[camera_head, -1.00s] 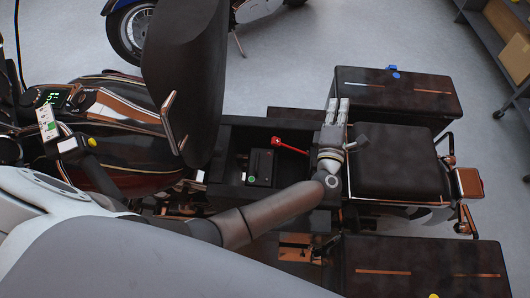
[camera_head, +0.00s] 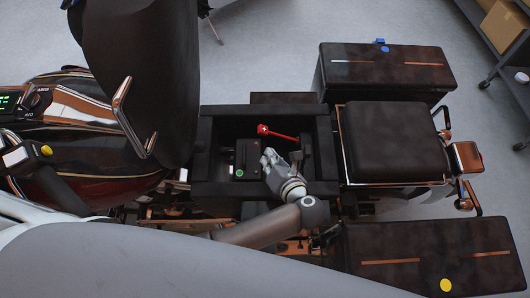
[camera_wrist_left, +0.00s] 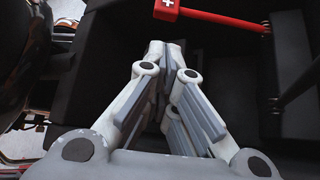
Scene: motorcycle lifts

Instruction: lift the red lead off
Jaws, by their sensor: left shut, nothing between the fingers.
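The red lead (camera_head: 280,134) lies in the open black compartment under the raised motorcycle seat. Its red clamp end, with a white plus mark, is at the left and a thin red arm runs right from it. It also shows at the top of the left wrist view (camera_wrist_left: 215,18). My left gripper (camera_head: 268,156) is inside the compartment, below the lead in the picture. Its fingers (camera_wrist_left: 165,47) are shut together, empty and apart from the lead. A black battery (camera_head: 246,158) with a green dot sits left of the gripper. My right gripper is out of view.
The compartment's rim (camera_head: 262,111) surrounds the gripper closely. The raised seat (camera_head: 140,70) stands at its left. A rear seat pad (camera_head: 391,142) and two side cases (camera_head: 385,73) (camera_head: 430,250) lie to the right. Grey floor is free behind.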

